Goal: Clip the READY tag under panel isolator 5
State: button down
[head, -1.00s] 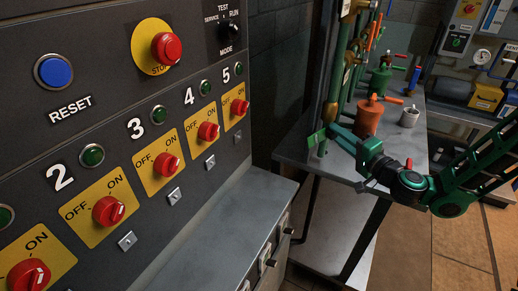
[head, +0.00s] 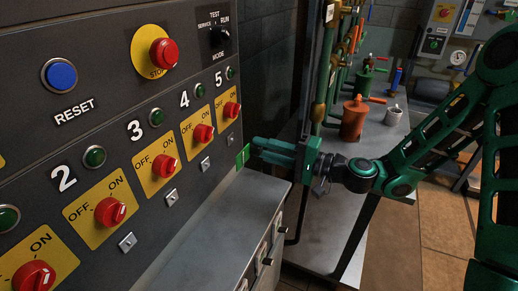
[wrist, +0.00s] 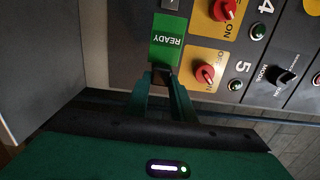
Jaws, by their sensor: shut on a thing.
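The READY tag (wrist: 166,50) is a green plate with white lettering, upside down in the wrist view. It also shows edge-on in the head view (head: 243,156). My gripper (wrist: 162,77) is shut on one end of it; in the head view my gripper (head: 254,149) is just right of the panel's lower right edge. Panel isolator 5 (head: 231,109) has a red knob on a yellow ON/OFF plate, up and left of the tag; it also shows in the wrist view (wrist: 205,75). The clip under it is hidden by the tag in the wrist view. I cannot tell whether the tag touches the panel.
Isolator 4 (head: 204,133) and its square metal clip (head: 205,163) are to the left. A grey ledge (head: 228,215) runs below the panel. A bench with green pipework and an orange container (head: 354,118) stands behind my arm.

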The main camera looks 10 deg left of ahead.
jog(key=shift+w, duration=0.1)
jog(key=shift+x, duration=2.85)
jog(key=shift+w+d, duration=0.15)
jog(key=shift+w, duration=0.25)
jog(key=shift+w+a, duration=0.15)
jog(key=shift+a, duration=0.25)
dwell(0.3)
jog(key=c, duration=1.4)
grip_release()
jog(key=shift+c, duration=0.2)
jog(key=shift+d, duration=0.1)
send_near(233, 137)
jog(key=v, duration=0.4)
jog(key=shift+d+f, duration=0.2)
jog(key=shift+d, duration=0.2)
